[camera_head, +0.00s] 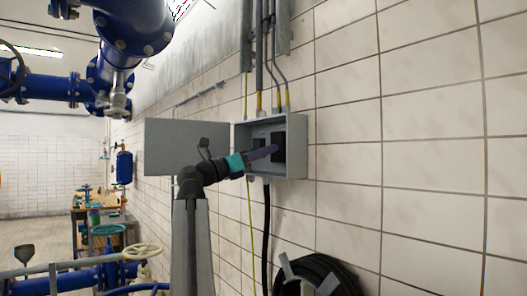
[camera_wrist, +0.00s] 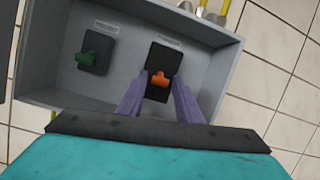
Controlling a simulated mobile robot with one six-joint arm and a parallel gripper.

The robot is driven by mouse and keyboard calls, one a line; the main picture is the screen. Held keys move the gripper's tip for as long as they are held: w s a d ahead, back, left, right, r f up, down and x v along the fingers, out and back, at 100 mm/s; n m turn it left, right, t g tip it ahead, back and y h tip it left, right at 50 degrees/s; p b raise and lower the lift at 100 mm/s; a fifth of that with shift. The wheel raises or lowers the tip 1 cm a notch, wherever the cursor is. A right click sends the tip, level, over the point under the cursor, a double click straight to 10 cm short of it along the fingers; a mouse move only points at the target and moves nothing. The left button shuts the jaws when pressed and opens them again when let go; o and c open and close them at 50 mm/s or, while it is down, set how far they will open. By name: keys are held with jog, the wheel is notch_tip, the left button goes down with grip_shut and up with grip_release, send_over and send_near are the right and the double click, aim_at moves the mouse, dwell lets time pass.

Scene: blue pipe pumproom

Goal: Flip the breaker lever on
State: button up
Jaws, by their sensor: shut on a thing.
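The grey breaker box (camera_head: 296,130) is mounted on the tiled wall with its door (camera_head: 180,145) swung open to the left. In the wrist view, inside the box (camera_wrist: 50,45), an orange lever (camera_wrist: 160,80) sits on a black plate at the right. A green lever (camera_wrist: 86,58) sits on another black plate at the left. My gripper (camera_head: 270,150) reaches into the box. In the wrist view its two purple fingers (camera_wrist: 160,86) flank the orange lever and are shut on it. The labels above the plates are too small to read surely.
Conduits (camera_head: 268,60) enter the box from above, and a black cable (camera_head: 266,225) hangs below it. A coiled black hose (camera_head: 320,275) is on the wall at lower right. Blue pipes (camera_head: 130,30) stand at the left. The wall right of the box is clear.

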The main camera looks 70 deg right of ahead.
notch_tip(320, 180, up, 4)
jog(key=t+y+p, duration=0.2)
jog(key=y+p, duration=0.1)
jog(key=p, duration=0.1)
jog(key=t+y+p, duration=0.3)
jog(key=y, duration=0.1)
jog(key=shift+d+f+p, duration=0.1)
jog(key=shift+d+p, duration=0.05)
jog(key=shift+p, duration=0.2)
jog(key=shift+y, duration=0.3)
jog(key=shift+f, duration=0.1)
jog(key=o, duration=1)
